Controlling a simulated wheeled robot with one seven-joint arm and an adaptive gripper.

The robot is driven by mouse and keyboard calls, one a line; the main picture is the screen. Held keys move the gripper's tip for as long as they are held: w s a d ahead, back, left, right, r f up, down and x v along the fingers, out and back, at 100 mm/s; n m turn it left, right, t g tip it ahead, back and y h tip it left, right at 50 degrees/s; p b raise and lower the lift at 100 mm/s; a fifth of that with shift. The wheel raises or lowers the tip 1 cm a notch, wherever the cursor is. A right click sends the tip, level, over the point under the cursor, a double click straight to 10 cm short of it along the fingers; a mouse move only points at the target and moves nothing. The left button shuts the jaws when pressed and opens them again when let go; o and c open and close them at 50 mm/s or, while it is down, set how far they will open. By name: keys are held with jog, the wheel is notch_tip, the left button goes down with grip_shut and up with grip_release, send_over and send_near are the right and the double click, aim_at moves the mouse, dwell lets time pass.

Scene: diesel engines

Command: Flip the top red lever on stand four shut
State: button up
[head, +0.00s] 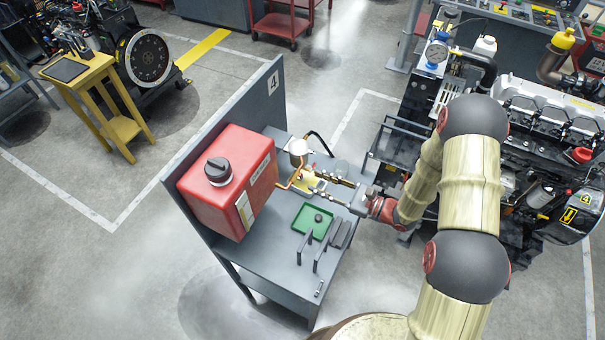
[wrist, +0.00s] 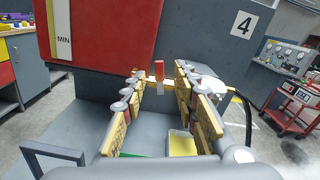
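Stand four (head: 262,258) is a grey bench with a back panel marked 4. It also shows in the wrist view, with the 4 on its panel (wrist: 262,42). A small upright red lever (wrist: 159,70) shows in the wrist view, below the red tank's lower right edge. My gripper (wrist: 159,76) is open, with its yellow and grey fingers on either side of the lever in the picture. I cannot tell whether they touch it. In the head view my gripper (head: 317,183) reaches over the stand from the right. I cannot make out the lever there.
A red tank (head: 228,180) with a black cap hangs on the panel. A green tray (head: 312,222) and dark handles (head: 320,252) are on the bench top. A round gauge or filter (head: 298,148) stands behind the fingers. A large engine (head: 540,110) is at right.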

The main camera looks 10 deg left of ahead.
aim_at(302, 176)
jog(key=p+x, duration=0.1)
jog(key=x, duration=0.6)
jog(key=shift+s, duration=0.1)
jog(key=shift+c, duration=0.8)
grip_shut()
